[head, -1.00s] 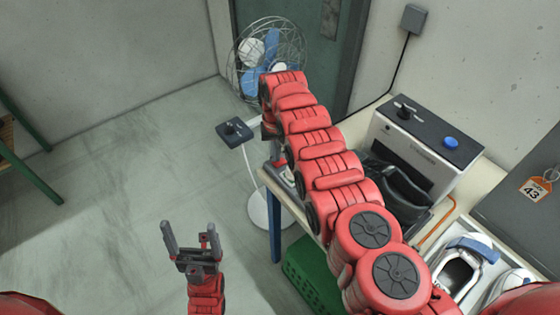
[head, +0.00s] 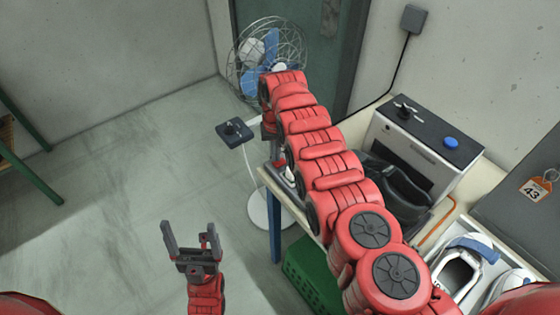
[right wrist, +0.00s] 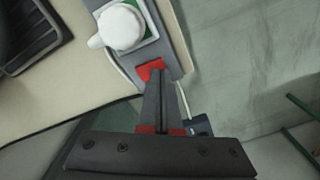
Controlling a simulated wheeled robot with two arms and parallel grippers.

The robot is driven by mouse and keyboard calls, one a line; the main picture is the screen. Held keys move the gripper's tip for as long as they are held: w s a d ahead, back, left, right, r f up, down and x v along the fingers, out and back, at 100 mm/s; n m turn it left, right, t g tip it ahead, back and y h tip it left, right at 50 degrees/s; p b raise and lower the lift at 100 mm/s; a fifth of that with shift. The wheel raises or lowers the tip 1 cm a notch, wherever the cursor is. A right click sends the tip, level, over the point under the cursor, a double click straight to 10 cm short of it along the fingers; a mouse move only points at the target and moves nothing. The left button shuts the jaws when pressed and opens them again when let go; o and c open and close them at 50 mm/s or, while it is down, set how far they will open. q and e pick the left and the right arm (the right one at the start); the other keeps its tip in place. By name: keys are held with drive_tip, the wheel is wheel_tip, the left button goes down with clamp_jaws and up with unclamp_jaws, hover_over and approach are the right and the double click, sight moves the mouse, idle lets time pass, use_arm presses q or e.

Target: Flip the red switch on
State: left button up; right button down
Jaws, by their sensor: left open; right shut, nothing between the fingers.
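The red switch (right wrist: 152,69) shows in the right wrist view as a small red piece on a grey base, beside a white knob (right wrist: 121,27) on a green plate. My right gripper (right wrist: 164,84) is shut and empty. Its fingertips are at the red piece and cover part of it; I cannot tell whether they touch it or which way the switch is set. In the head view, my right arm hides most of this grey base at the table's left end. My left gripper (head: 189,232) is open and empty, above the floor, away from the table.
A fan (head: 268,60) stands behind the table's left end, with a dark control box (head: 234,132) in front of it. A white machine (head: 425,145) with a blue button, dark shoes and a tray of white shoes (head: 465,265) are on the table. A green crate (head: 312,280) is below.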

sight(276, 164)
drive_tip(key=shift+s+f+b, duration=0.1)
drive_tip(key=shift+f+b, duration=1)
drive_tip(key=shift+b, duration=0.05)
idle(0.8)
drive_tip(key=shift+r+p, duration=0.85)
drive_tip(key=shift+p, duration=0.1)
wheel_tip(276, 164, up, 5)
drive_tip(key=p, duration=0.4)
drive_tip(key=shift+r+p, duration=0.2)
drive_tip(key=shift+p, duration=0.15)
